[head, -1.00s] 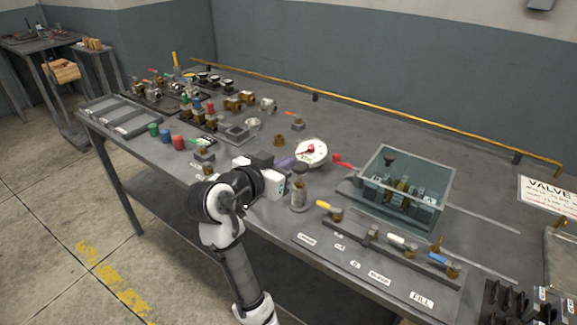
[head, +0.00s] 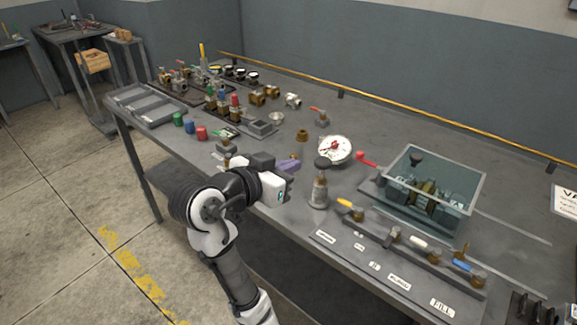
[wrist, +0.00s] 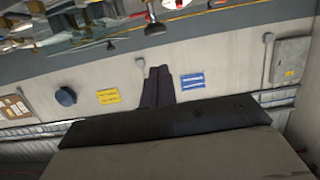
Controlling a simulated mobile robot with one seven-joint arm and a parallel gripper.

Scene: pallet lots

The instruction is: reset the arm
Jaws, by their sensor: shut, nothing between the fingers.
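My arm reaches over the front edge of the grey bench (head: 240,170) in the head view. My gripper (head: 291,165) is above the bench, left of the round white gauge (head: 335,150) and the upright metal cylinder with a dark top (head: 319,188). Its dark purple fingers are together and empty. In the wrist view my gripper (wrist: 157,73) shows its fingers side by side, shut, with the wall behind them and the bench top along the upper edge.
A clear-walled bin (head: 430,205) with fittings stands right of the gripper. A valve rail with labels (head: 390,245) lies at front right. Red, green and blue caps (head: 190,125) and grey trays (head: 145,105) are at left. A yellow rail (head: 400,115) runs along the back.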

